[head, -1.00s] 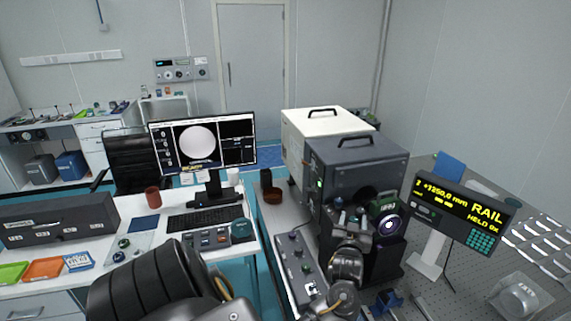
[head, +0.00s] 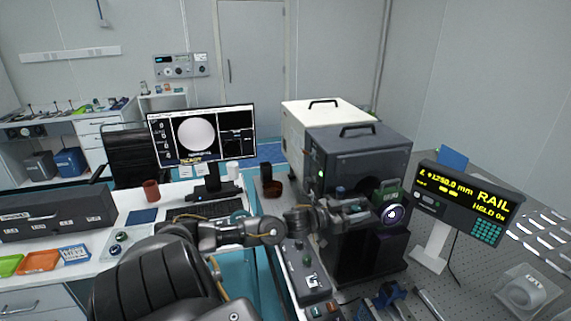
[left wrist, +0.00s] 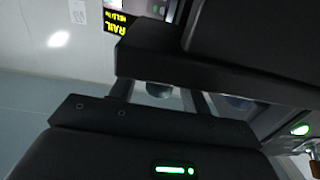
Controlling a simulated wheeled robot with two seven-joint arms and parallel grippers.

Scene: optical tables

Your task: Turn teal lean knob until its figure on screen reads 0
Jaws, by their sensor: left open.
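The monitor (head: 202,140) stands on the white desk and shows a pale disc, a column of figures and dark graph panels; its figures are too small to read. My left gripper (head: 370,208) is open, reaching across the front of the dark instrument box (head: 345,160). A small bluish knob-like part (head: 340,191) shows just above the gripper; I cannot tell whether it is the teal lean knob. In the left wrist view, a grey rounded part (left wrist: 158,90) and a blue part (left wrist: 240,103) show in the gap between my dark jaws. My right gripper is not in view.
A green-framed part with a lens (head: 393,215) is close right of my gripper. The RAIL display (head: 468,203) stands farther right. A grey control box (head: 308,280) lies below my forearm. A brown cup (head: 151,190) and a keyboard (head: 205,209) are on the desk.

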